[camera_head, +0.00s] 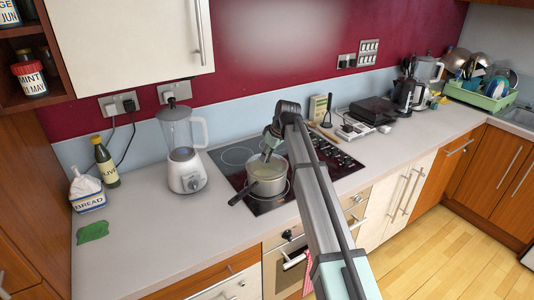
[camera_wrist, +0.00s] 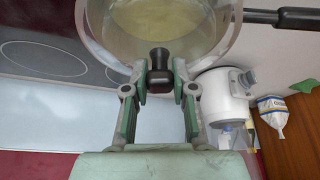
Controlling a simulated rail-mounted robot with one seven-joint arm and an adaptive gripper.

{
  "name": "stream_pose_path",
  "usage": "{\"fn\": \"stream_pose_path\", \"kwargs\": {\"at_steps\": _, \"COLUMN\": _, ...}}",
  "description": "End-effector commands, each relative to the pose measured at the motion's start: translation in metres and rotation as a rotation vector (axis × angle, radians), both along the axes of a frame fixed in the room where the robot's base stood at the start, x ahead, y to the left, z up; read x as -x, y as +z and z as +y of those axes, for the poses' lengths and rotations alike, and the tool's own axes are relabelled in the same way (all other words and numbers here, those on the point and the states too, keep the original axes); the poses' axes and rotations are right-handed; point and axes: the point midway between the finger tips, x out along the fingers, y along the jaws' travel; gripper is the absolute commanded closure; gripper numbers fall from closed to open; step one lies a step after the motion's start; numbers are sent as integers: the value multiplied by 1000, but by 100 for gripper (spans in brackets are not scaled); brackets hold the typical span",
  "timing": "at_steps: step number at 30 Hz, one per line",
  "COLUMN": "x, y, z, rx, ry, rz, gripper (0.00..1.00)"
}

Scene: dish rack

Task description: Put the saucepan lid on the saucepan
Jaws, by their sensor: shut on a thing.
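The saucepan (camera_head: 266,184) stands on the hob, its dark handle pointing to the front left. Pale greenish contents show inside it. In the wrist view the saucepan (camera_wrist: 92,22) fills the top, with its black handle at the top right. My gripper (camera_wrist: 158,84) is shut on the black knob of the saucepan lid (camera_wrist: 158,64), at the saucepan's wall-side edge in this view. My gripper also shows in the head view (camera_head: 270,154), over the back of the saucepan. The lid's clear glass is hard to make out, so I cannot tell whether its rim touches the saucepan.
A blender (camera_head: 184,152) stands left of the black hob (camera_head: 232,158). A kettle (camera_head: 405,95) and a dish rack (camera_head: 482,95) are at the right. The front left counter is clear.

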Motion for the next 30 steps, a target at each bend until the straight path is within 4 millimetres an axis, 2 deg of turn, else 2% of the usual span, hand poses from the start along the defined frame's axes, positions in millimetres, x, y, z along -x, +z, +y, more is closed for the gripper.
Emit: {"fn": "stream_pose_path", "kwargs": {"at_steps": 30, "x": 0, "y": -8, "z": 0, "rx": -1, "ry": 0, "rz": -1, "gripper": 100}}
